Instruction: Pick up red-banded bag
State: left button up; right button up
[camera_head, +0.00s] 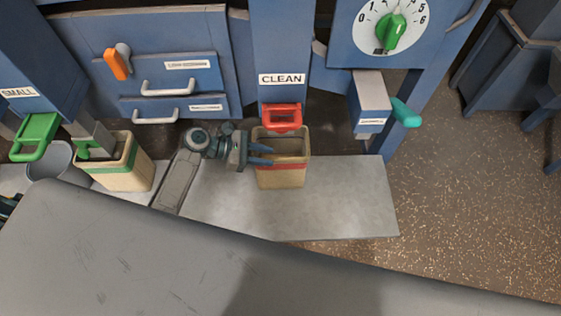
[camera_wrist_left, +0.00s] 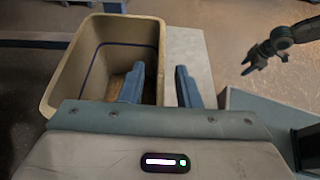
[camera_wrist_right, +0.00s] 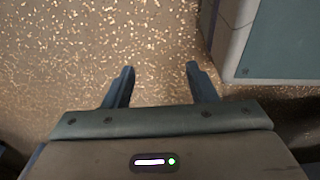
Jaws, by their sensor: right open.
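The red-banded bag (camera_head: 283,178) is a tan, open-topped container standing upright on the grey ledge under the CLEAN chute. Its tan rim and wall fill the upper left of the left wrist view (camera_wrist_left: 162,60), and brown contents show inside. My left gripper (camera_head: 262,155) is open at the bag's left side. One finger is inside the bag and the other outside, with the wall between them and gaps showing. My right gripper (camera_wrist_right: 160,70) is open and empty over the speckled floor. It also shows at the upper right of the left wrist view (camera_wrist_left: 252,62).
A red handle (camera_head: 282,117) hangs just above the bag's back rim. A green-banded bag (camera_head: 122,170) and a grey bucket (camera_head: 50,160) stand at the left. A teal-handled lever box (camera_head: 371,100) is at the right. The grey ledge (camera_head: 350,195) is clear right of the bag.

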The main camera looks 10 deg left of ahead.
aim_at(281, 160)
pick_arm(q)
jog(key=x, duration=0.3)
jog(key=shift+d+f, duration=0.1)
jog(key=shift+d, duration=0.05)
jog(key=shift+c, duration=0.4)
grip_shut()
dwell(0.8)
